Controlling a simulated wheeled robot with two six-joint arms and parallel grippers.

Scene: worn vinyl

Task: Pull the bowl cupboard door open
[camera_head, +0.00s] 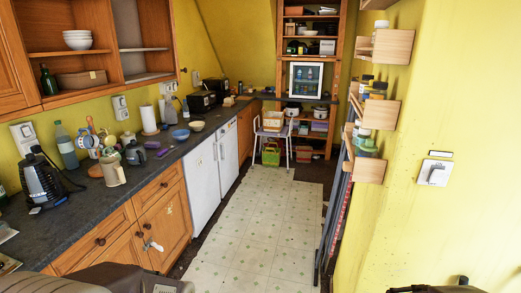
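The wall cupboard (70,54) at the upper left has a wooden frame and shelves. A stack of white bowls (77,40) stands on its middle shelf, with a green bottle (48,80) and a box (82,79) below. The bowl section shows no solid door across its front. The section to its right (142,40) looks greyer inside; I cannot tell whether glass covers it. A wooden panel door (10,60) is cut off at the left edge. Dark parts of my own body show along the bottom edge. I see no fingertips of either gripper.
A dark counter (85,205) below the cupboard holds a coffee machine (41,180), a beige jug (113,170) and a blue bowl (180,134). The tiled floor (260,230) is clear. Shelves (380,114) stick out from the right wall. A stool (272,135) stands at the back.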

